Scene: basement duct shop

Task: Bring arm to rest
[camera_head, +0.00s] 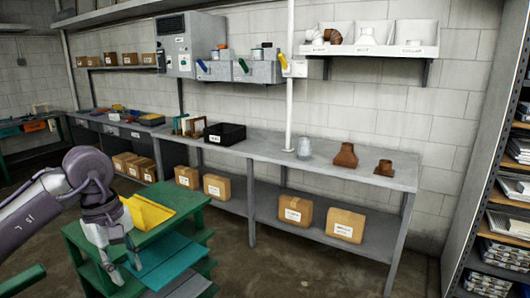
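My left arm comes in from the left edge and bends downward at a rounded purple-grey joint. My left gripper (125,269) hangs pointing down over the left side of a green cart (187,203). Its two fingers are apart, and I see nothing held between them. I cannot tell whether the fingers touch the cart. My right arm and gripper are not in view.
The green cart carries a yellow folded piece (148,212) and a teal sheet (160,262) close to my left gripper. A long grey workbench (330,160) runs along the wall, with boxes on its lower shelf. A tall shelf rack (480,190) stands at right. Floor between is clear.

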